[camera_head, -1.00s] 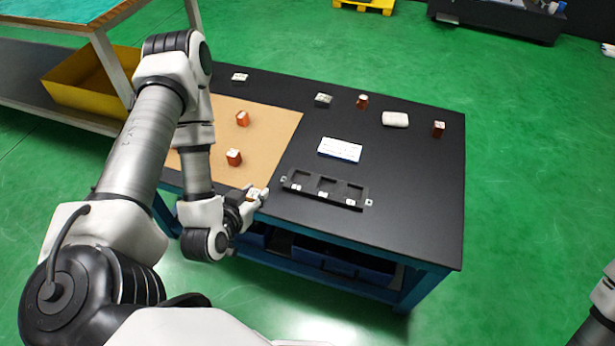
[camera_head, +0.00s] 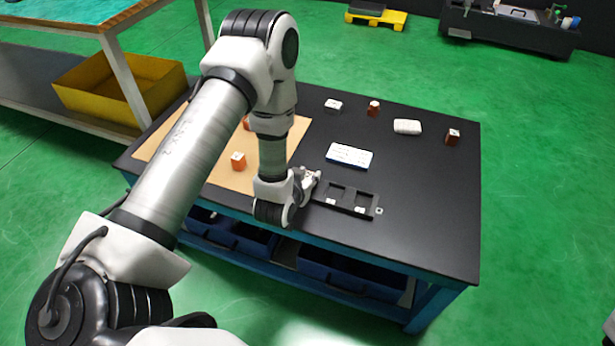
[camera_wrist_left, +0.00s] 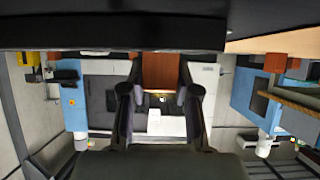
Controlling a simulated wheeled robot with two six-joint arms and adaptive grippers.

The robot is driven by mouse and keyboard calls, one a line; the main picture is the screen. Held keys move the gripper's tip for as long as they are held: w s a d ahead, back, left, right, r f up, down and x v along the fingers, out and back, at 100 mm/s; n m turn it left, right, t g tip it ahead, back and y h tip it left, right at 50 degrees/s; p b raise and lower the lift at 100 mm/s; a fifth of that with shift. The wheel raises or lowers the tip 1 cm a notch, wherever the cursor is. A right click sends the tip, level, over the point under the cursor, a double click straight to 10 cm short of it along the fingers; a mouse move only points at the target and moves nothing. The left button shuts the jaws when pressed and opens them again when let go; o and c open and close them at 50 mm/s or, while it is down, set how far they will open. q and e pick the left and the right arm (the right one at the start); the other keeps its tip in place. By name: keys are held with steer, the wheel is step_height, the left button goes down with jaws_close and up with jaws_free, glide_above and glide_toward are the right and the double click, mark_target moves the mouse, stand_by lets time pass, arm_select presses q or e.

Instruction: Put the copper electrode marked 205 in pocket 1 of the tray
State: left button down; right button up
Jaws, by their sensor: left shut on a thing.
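My left gripper (camera_head: 311,181) is over the left end of the dark tray (camera_head: 369,210), hiding that end. The tray's middle and right pockets show empty, with small white tags on the front edge. In the left wrist view my left gripper (camera_wrist_left: 160,95) is shut on a copper-coloured block (camera_wrist_left: 160,70), an electrode. No number can be read on it. Another copper electrode (camera_head: 238,162) stands on the tan mat, and one behind it is partly hidden by my arm. Two more electrodes (camera_head: 374,108) (camera_head: 453,137) stand at the back of the black table. My right gripper is out of view.
A white and blue box (camera_head: 349,156) lies behind the tray. A grey block (camera_head: 333,105) and a whitish rounded item (camera_head: 407,127) are at the back of the table (camera_head: 420,215). The table's right side is clear. A yellow bin (camera_head: 115,90) stands at the left.

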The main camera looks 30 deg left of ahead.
arm_select(q)
steer(key=shift+f, duration=0.15)
steer(key=c, duration=0.8)
jaws_free()
steer(key=shift+c, duration=0.2)
